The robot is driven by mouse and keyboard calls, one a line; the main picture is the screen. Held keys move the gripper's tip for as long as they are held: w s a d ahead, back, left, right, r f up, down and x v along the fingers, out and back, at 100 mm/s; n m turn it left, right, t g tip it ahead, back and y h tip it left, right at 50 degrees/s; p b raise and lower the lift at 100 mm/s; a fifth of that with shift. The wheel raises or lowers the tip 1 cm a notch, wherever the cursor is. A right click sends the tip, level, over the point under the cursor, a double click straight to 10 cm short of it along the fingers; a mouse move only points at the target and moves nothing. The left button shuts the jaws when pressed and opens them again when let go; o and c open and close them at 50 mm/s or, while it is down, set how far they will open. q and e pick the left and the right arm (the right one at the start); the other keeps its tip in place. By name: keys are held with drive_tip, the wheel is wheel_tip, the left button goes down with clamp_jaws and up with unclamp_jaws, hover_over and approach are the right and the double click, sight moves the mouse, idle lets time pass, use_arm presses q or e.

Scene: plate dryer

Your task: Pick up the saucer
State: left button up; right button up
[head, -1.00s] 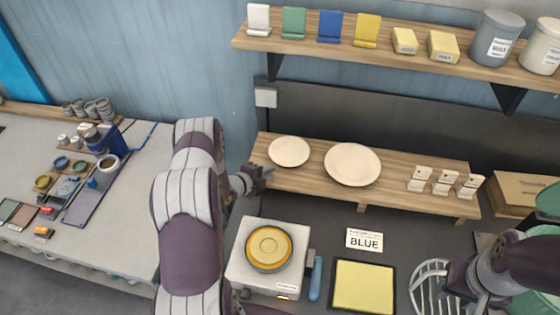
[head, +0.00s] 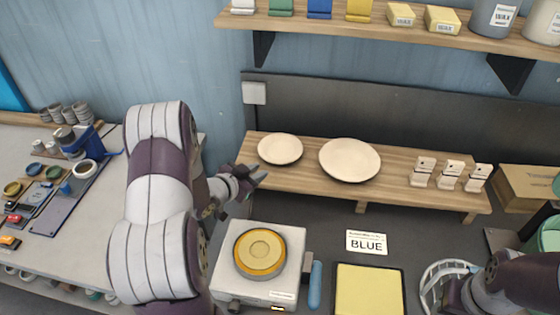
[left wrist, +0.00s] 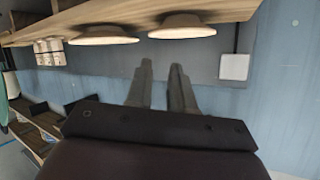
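The saucer (head: 280,149), a small round cream dish, lies on the wooden shelf (head: 300,180) left of a larger cream plate (head: 349,160). In the left wrist view, which looks upside down, the saucer (left wrist: 182,28) is at the top, right of the plate (left wrist: 103,37). My left gripper (head: 258,177) is at the shelf's left end, in front and left of the saucer, apart from it. Its two fingers (left wrist: 161,68) show a gap with nothing between them. My right gripper (head: 458,295) is at the lower right by a white wire basket; its fingers are unclear.
White card-like stands (head: 450,175) are at the shelf's right. A pale machine with a yellow disc (head: 260,252) sits below the left gripper. A yellow pad (head: 368,290), a BLUE sign (head: 366,243) and the wire basket (head: 440,275) lie nearer. An upper shelf (head: 390,30) hangs above.

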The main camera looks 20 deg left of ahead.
sight(275, 163)
use_arm(q)
drive_tip(key=w+f+n, duration=0.2)
drive_tip(key=w+n, duration=0.1)
drive_tip(key=n, duration=0.5)
drive_tip(key=w+f+n+y+p, duration=0.1)
drive_tip(key=w+n, duration=0.2)
drive_tip(key=n, duration=0.5)
drive_tip(key=w+f+n+p, duration=0.1)
drive_tip(key=w+f+n, duration=0.1)
drive_tip(key=n, duration=0.5)
drive_tip(key=shift+w+d+f+n, duration=0.1)
drive_tip(key=shift+w+f+n, duration=0.1)
drive_tip(key=shift+w, duration=0.25)
drive_tip(key=shift+w+d+f+n, duration=0.1)
drive_tip(key=shift+w+f+n, duration=0.1)
drive_tip(key=shift+w, duration=0.25)
drive_tip(key=shift+w+f, duration=0.25)
drive_tip(key=shift+w, duration=0.15)
drive_tip(key=shift+r, duration=0.1)
clamp_jaws()
